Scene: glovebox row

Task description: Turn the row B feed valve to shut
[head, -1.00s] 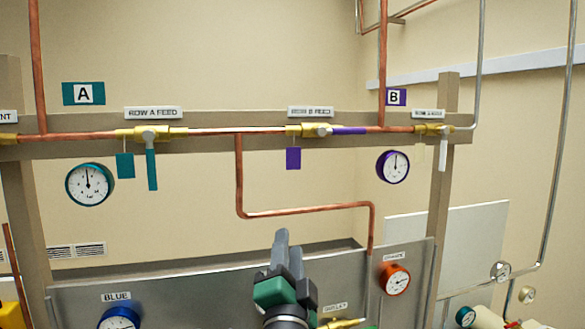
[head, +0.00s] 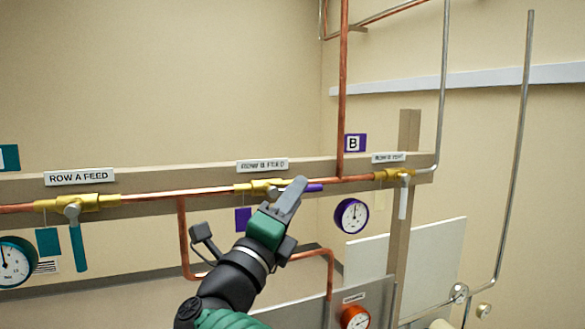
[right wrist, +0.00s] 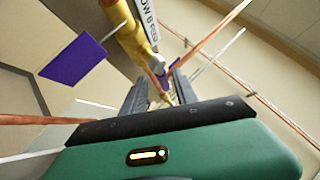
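The row B feed valve (head: 256,187) is a brass body on the horizontal copper pipe, under a label plate (head: 262,165). Its purple lever (head: 315,188) lies along the pipe, pointing right. A purple tag (head: 243,219) hangs below it. My right gripper (head: 297,187) is up at the lever and hides part of it. In the right wrist view its two fingers (right wrist: 158,92) are apart, with the purple lever (right wrist: 171,68) showing between or just beyond their tips. I cannot tell whether they touch it. My left gripper is out of view.
The row A feed valve (head: 78,203) with its teal lever (head: 78,248) hanging down is at left. Another brass valve (head: 394,174) with a white lever (head: 403,202) is at right. A purple-rimmed gauge (head: 351,215) hangs below the pipe. A copper pipe (head: 343,90) rises near panel B.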

